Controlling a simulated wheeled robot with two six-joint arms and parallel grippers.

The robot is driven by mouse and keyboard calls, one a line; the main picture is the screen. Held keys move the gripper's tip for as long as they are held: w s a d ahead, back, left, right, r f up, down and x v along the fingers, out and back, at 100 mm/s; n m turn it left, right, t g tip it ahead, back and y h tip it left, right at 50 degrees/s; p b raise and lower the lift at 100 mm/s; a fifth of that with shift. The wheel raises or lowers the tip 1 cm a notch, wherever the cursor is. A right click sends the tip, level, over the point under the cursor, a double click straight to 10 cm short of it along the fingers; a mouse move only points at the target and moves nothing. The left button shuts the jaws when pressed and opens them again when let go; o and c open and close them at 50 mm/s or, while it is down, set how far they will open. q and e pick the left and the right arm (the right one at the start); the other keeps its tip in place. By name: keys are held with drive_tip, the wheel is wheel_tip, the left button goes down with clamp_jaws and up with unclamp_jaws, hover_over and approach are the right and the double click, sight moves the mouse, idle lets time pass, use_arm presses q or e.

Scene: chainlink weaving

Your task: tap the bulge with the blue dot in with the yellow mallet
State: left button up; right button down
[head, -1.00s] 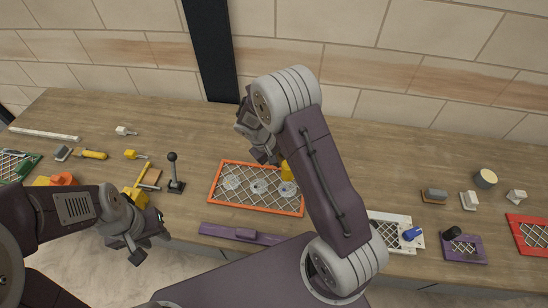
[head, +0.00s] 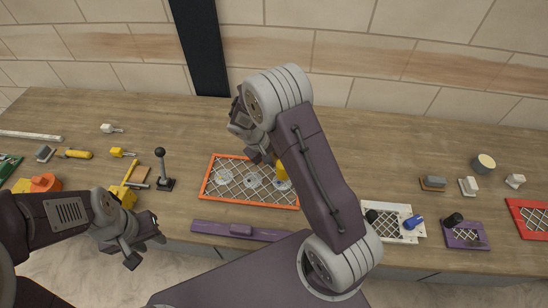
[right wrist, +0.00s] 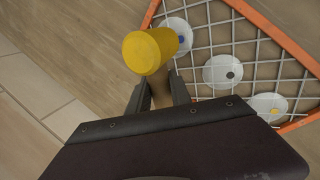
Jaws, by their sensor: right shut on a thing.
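The orange-framed mesh panel (head: 206,178) lies on the bench with three clear round bulges. The bulge with the blue dot (right wrist: 182,39) is at one end, partly covered by the mallet in the right wrist view. The middle bulge (right wrist: 222,71) has a dark dot and the other end bulge (right wrist: 268,106) a yellow-orange one. My right gripper (right wrist: 160,90) is shut on the handle of the yellow mallet (right wrist: 147,52). In the head view the mallet head (head: 281,173) is at the panel's right bulge; I cannot tell if they touch. My left gripper (head: 146,249) looks open and empty.
A purple bar (head: 215,229) lies in front of the panel. A black-knobbed lever (head: 164,172) stands to its left, beside yellow tools. A white mesh panel (head: 400,237), a purple one (head: 478,241) and a red one (head: 520,207) lie to the right. Bench behind the panel is clear.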

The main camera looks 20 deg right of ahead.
drive_tip(key=shift+f, duration=0.2)
use_arm(q)
drive_tip(key=shift+f, duration=0.3)
